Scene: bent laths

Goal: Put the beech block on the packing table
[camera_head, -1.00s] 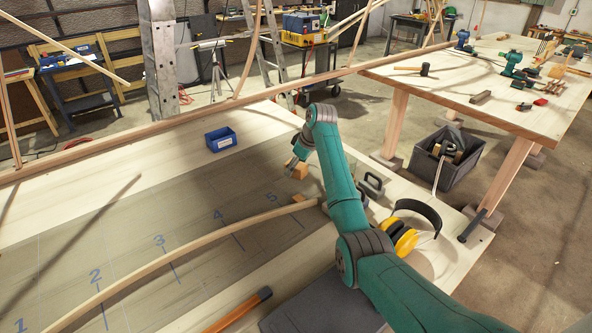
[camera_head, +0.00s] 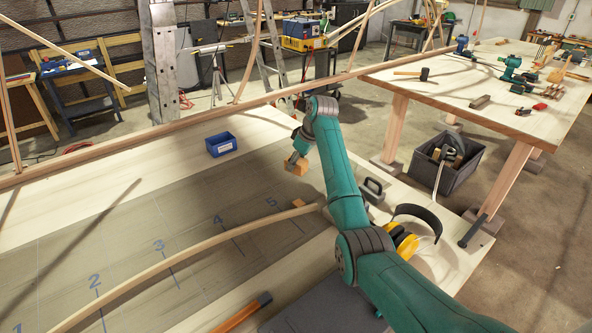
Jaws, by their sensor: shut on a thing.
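The beech block (camera_head: 300,168), a small tan wooden block, is at the tip of my gripper (camera_head: 293,163), over the marked bench in the middle of the camera view. My gripper is shut on it, and my wrist and fingers hide part of it. Whether the block is clear of the bench top is hard to tell. A wooden table (camera_head: 430,88) with tools on it stands at the right; I see no label that marks it as the packing table.
A bent lath (camera_head: 190,247) curves across the near bench (camera_head: 150,160). A blue bin (camera_head: 221,144) sits left of my gripper. Yellow ear defenders (camera_head: 404,240) lie right of my arm. A grey crate (camera_head: 446,168) stands on the floor between bench and table.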

